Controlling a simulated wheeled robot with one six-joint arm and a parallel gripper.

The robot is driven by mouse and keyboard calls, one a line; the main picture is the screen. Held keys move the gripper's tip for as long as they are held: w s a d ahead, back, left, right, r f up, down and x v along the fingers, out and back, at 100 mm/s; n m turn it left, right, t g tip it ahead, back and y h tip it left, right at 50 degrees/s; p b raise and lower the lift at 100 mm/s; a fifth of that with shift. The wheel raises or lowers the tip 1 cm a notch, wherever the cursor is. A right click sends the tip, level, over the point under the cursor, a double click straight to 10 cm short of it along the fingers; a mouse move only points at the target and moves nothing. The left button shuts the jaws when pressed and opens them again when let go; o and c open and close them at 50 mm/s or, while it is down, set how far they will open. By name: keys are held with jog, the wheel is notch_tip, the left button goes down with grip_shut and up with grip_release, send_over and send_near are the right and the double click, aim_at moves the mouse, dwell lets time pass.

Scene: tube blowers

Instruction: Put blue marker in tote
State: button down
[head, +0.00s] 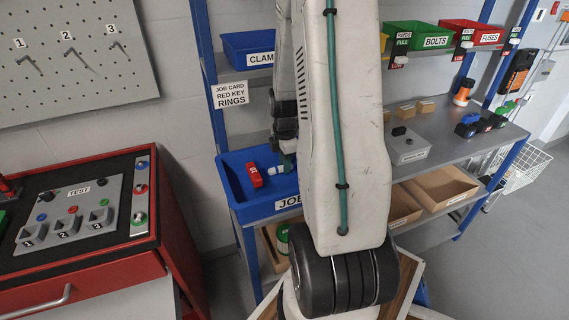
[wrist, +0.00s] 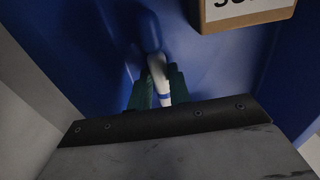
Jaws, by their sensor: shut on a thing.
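The blue marker (wrist: 158,70) has a blue cap, a white body and a blue band near its lower end. In the wrist view it sits between the green fingers of my gripper (wrist: 157,84), which is shut on it. In the head view my gripper (head: 288,162) is at the blue tote (head: 232,193), whose label is partly hidden by my arm and begins "JOB". A small white piece shows beside the fingers there, likely the marker. A red item (head: 254,175) lies in the tote. Blue surfaces surround the marker in the wrist view.
A blue clamp bin (head: 240,42) is on the shelf above. Green bolts (head: 405,30) and red fuses (head: 460,27) bins stand to the right. A red test bench (head: 140,260) stands at left. A box with a white label (wrist: 245,20) is near the gripper in the wrist view.

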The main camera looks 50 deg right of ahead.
jog(key=shift+f, duration=0.25)
jog(key=c, duration=1.3)
grip_release()
jog(key=shift+r, duration=0.1)
notch_tip(320, 180, up, 12)
jog(key=s+a+r+m, duration=0.1)
jog(key=a+r+m, duration=0.1)
jog(key=a+r, duration=0.45)
jog(key=a+r+m, duration=0.2)
jog(key=a+r, duration=0.1)
jog(key=a, duration=0.6)
jog(key=s+a+r+m+t, duration=0.1)
jog(key=s+a+r+m, duration=0.3)
jog(key=s+a+m, duration=0.4)
jog(key=s+a, duration=0.4)
jog(key=a, duration=0.2)
jog(key=shift+s+a+r, duration=0.15)
jog(key=shift+s+a, duration=0.2)
jog(key=shift+s, duration=0.05)
